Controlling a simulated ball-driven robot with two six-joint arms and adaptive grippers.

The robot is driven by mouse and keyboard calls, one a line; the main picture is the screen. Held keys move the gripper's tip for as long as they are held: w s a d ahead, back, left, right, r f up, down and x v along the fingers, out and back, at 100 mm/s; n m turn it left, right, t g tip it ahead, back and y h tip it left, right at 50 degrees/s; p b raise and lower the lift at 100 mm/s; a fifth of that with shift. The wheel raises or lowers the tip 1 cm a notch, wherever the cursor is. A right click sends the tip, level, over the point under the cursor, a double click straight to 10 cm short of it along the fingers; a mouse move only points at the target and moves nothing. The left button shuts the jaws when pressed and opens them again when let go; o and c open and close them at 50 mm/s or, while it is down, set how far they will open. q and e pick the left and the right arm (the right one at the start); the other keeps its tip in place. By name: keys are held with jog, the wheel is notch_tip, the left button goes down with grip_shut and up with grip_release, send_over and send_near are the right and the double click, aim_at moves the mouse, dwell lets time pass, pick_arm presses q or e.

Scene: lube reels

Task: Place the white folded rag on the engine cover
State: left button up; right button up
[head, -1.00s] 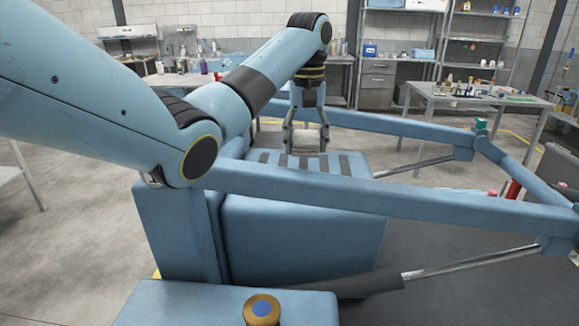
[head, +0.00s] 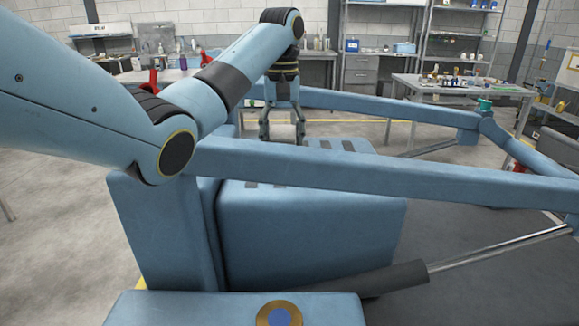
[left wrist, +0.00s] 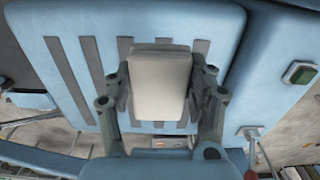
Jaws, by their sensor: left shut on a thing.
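My left gripper (head: 284,133) is shut on the white folded rag (left wrist: 160,85), which shows clearly in the left wrist view between the two fingers. In the head view the rag is hard to make out. The blue cover with dark strips, taken as the engine cover (head: 310,235), is a large box behind a blue beam; its top also shows in the left wrist view (left wrist: 215,30). The gripper is over or near the far part of that top. I cannot tell whether the rag touches the cover. My right gripper is not in view.
A long blue beam (head: 370,173) crosses in front of the cover, and another (head: 385,108) runs behind it. A metal rod (head: 490,247) slants at the right. Workbenches (head: 480,88) stand farther back.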

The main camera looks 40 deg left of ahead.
pick_arm(q)
jog(key=w+a+f+b, duration=0.1)
jog(key=b, duration=0.2)
jog(key=w+a+f+b, duration=0.1)
jog(key=a+f+b, duration=0.1)
jog(key=b, duration=0.1)
jog(key=w+a+f+b, duration=0.1)
jog(key=a+f+b, duration=0.1)
jog(key=shift+w+a+b, duration=0.2)
jog(key=shift+a+b, duration=0.05)
jog(key=shift+b, duration=0.15)
jog(key=w+a, duration=0.1)
jog(key=w+a+f, duration=0.1)
jog(key=a, duration=0.1)
jog(key=shift+w+a+f, duration=0.15)
jog(key=shift+a+f, duration=0.15)
jog(key=shift+f, duration=2)
jog(key=shift+f, duration=0.1)
jog(key=shift+f, duration=0.15)
jog(key=o, duration=1)
jog(key=shift+c, duration=0.2)
jog(key=shift+o, duration=1.4)
